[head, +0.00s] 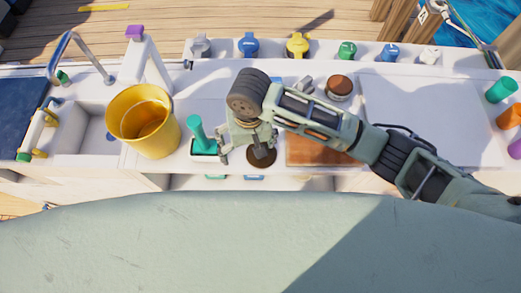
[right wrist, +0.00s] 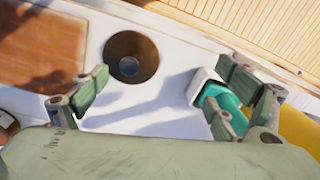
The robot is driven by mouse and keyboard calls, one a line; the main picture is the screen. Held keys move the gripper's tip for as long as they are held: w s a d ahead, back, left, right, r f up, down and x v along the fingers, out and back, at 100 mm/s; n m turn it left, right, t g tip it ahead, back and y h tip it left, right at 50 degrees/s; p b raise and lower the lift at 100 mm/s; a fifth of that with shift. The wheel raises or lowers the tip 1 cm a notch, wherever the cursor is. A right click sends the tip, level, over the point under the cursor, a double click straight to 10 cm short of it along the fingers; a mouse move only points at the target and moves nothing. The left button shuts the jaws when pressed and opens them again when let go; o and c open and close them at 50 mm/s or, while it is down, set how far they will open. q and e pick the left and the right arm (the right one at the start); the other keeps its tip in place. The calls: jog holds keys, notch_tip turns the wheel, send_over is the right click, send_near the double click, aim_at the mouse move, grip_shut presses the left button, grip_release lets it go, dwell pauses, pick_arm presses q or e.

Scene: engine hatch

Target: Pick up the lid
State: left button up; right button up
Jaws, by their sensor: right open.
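My right gripper (head: 246,150) is open and empty above the counter; its spread fingers show in the right wrist view (right wrist: 155,92). Below it is a round brown opening or bowl (head: 262,158), also seen in the right wrist view (right wrist: 131,57), apart from the fingers. A round brown-topped piece with a pale rim (head: 340,86) sits farther back, and a flat reddish-brown rectangular panel (head: 308,152) lies partly under my right arm. I cannot tell for sure which of these is the lid. My left gripper is not in view.
A teal-handled item in a white holder (head: 197,131) stands close left of the gripper, with a yellow bucket (head: 144,122) beyond it. Several coloured knobs line the back ledge (head: 270,50). A pale flat panel (head: 410,105) lies right; coloured cups stand at the far right.

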jog(key=shift+w+d+r+m+h, duration=0.15)
jog(key=shift+w+d+m+h, duration=0.25)
jog(key=shift+w+d+h, duration=0.55)
jog(key=shift+y, duration=0.25)
jog(key=f, duration=0.2)
jog(key=d+f+p, duration=0.1)
jog(key=f, duration=0.4)
jog(key=shift+w+d+f+p, duration=0.2)
jog(key=shift+d+f+p, duration=0.05)
jog(key=shift+d+p, duration=0.15)
jog(key=shift+c, duration=0.2)
jog(key=c, duration=1.6)
jog(key=shift+o, duration=0.2)
